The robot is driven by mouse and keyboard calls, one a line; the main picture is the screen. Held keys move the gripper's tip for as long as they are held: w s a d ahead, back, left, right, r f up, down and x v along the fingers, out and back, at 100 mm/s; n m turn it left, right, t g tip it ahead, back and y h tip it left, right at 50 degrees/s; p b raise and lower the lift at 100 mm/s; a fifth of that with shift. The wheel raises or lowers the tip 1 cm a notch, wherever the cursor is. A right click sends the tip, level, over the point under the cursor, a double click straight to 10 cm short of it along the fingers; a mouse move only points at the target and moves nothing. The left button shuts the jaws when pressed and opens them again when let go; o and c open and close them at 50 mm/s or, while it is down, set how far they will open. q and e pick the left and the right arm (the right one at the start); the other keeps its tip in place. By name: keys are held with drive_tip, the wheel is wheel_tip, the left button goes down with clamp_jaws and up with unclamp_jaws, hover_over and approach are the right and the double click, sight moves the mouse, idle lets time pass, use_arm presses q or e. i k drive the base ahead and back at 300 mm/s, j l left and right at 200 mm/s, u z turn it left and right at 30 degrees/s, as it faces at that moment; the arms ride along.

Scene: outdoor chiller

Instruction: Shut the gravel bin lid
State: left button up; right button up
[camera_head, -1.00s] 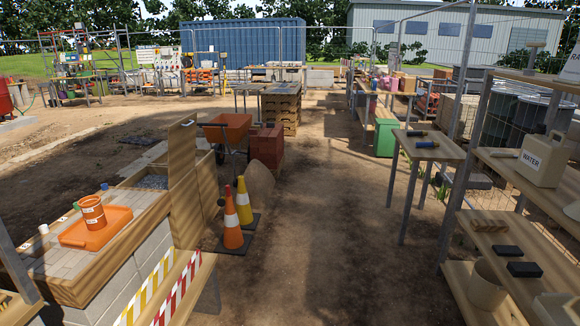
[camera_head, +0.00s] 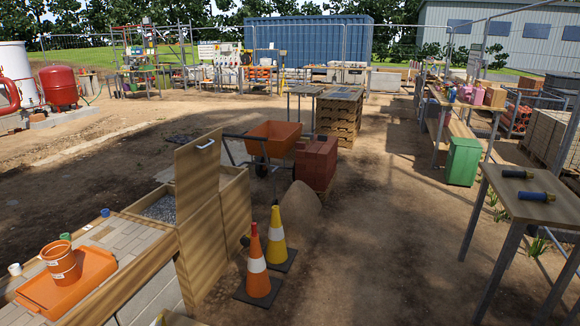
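The gravel bin (camera_head: 236,199) is a wooden box at the end of the paved worktop, with grey gravel (camera_head: 161,208) showing inside. Its wooden lid (camera_head: 197,172) stands upright, open, with a pale handle (camera_head: 205,144) near its top edge. The lid hides part of the bin's opening. Neither of my grippers shows in the head view.
An orange tray (camera_head: 66,284) with an orange bucket (camera_head: 60,264) sits on the worktop left of the bin. Orange (camera_head: 257,262) and yellow (camera_head: 277,240) cones stand right of the bin, a wheelbarrow (camera_head: 270,138) behind it. Open dirt lies to the right.

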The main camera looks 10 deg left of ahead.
sight(197, 163)
drive_tip(key=i+l+u, duration=0.15)
drive_tip(key=i+u, duration=0.2)
drive_tip(key=i+l+u, duration=0.25)
drive_tip(key=i+u, duration=0.15)
drive_tip(key=i+l+u, duration=0.35)
drive_tip(key=i+l, duration=0.05)
